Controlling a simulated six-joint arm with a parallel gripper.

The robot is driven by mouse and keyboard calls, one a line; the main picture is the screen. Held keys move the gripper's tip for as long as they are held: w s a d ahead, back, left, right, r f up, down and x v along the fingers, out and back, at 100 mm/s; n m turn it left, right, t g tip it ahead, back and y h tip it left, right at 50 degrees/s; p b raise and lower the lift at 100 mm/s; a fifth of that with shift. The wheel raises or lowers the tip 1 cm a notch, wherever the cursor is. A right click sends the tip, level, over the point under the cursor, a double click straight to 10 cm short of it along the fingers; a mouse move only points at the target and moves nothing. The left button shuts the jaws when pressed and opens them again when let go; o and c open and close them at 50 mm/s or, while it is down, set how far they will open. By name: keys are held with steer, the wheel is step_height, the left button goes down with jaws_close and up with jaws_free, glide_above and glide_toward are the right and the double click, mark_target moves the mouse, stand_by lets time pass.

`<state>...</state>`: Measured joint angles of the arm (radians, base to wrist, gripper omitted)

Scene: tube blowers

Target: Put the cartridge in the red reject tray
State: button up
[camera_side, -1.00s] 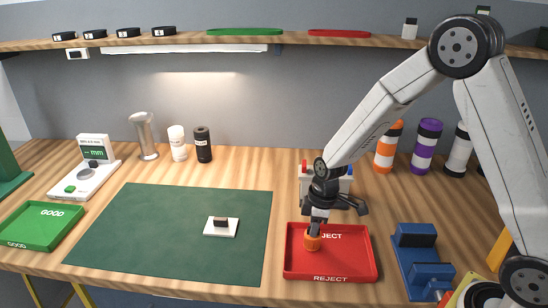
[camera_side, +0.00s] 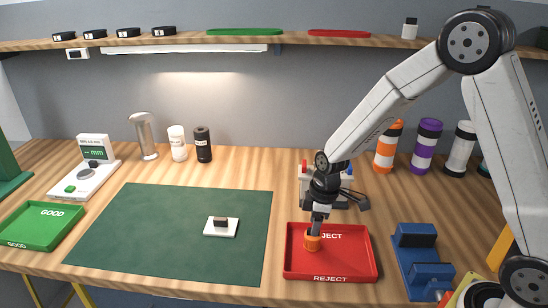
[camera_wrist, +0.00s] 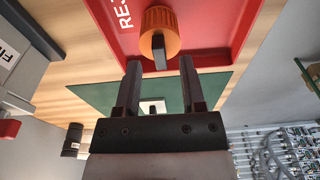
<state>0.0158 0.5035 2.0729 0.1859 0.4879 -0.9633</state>
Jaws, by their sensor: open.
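The cartridge (camera_side: 312,243) is a small orange ribbed cylinder in the left part of the red reject tray (camera_side: 350,268). In the wrist view the orange cartridge (camera_wrist: 160,32) has a dark bar across its end and lies just beyond the fingertips. The red tray also shows in the wrist view (camera_wrist: 215,30). My gripper (camera_side: 316,222) points down over the tray, just above the cartridge. In the wrist view my gripper (camera_wrist: 158,68) has its two fingers apart, with no cartridge between them.
A green mat (camera_side: 160,235) with a small white block (camera_side: 221,227) lies left of the tray. Blue fixtures (camera_side: 420,265) stand to its right. A white and red box (camera_side: 304,180) is behind my gripper. A green GOOD tray (camera_side: 45,224) sits far left.

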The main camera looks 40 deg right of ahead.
mark_target(319, 235)
step_height(319, 235, up, 11)
steer(key=shift+s+d+f, duration=0.2)
steer(key=shift+s+d, duration=0.25)
stand_by(0.6)
steer(key=s+f+m+t+h, duration=0.1)
steer(key=s+f+m, duration=0.3)
steer(key=s+m, duration=0.5)
steer(key=shift+s+f+t, duration=0.3)
steer(key=shift+s, duration=0.75)
stand_by(0.4)
